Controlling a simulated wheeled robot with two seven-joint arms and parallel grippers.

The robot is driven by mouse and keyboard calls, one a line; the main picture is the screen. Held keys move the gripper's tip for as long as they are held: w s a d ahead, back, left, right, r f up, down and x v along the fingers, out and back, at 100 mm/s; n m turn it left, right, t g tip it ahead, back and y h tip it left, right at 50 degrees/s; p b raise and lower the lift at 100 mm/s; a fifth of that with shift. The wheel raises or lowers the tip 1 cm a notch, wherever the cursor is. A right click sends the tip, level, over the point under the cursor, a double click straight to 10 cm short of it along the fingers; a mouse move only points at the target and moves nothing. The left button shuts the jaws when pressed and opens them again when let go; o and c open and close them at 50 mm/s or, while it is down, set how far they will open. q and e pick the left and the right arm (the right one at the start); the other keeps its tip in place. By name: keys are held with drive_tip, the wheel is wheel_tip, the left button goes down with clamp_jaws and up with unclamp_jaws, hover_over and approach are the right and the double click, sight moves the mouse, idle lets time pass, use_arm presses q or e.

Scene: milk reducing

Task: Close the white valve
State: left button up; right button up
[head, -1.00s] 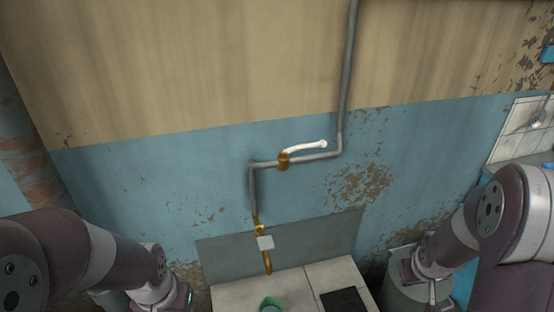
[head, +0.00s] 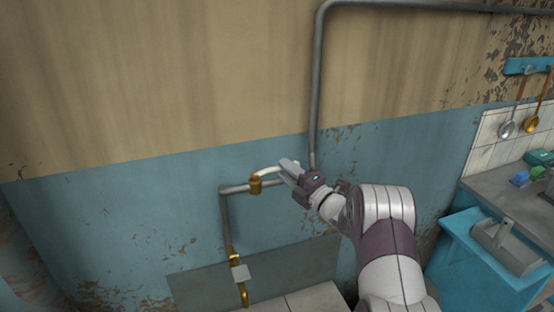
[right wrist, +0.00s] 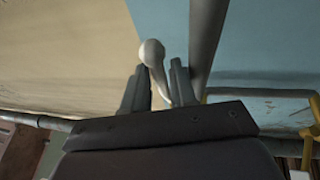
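The white valve handle (head: 270,170) sticks out to the right from its brass body (head: 255,185) on the grey wall pipe, roughly along the pipe's horizontal run. My right gripper (head: 289,167) is at the handle's free end and hides its tip in the head view. In the right wrist view the handle's round white end (right wrist: 152,52) shows between the two fingers of my right gripper (right wrist: 157,82). The fingers stand apart on either side of the handle, and I see no clear grip on it. My left gripper is out of view.
The grey pipe (head: 317,90) rises just right of the handle, close to my right gripper. A lower brass fitting (head: 235,260) with a pale tag is below left. A counter (head: 520,200) and blue cabinet (head: 465,265) stand at the right. The wall left of the valve is clear.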

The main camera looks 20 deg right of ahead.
drive_tip(key=x, duration=0.2)
drive_tip(key=shift+w+a+r, duration=0.1)
drive_tip(key=shift+w+r, duration=0.1)
drive_tip(key=shift+w, duration=0.1)
drive_tip(key=shift+w+a, duration=0.1)
drive_tip(key=shift+w, duration=0.35)
clamp_jaws()
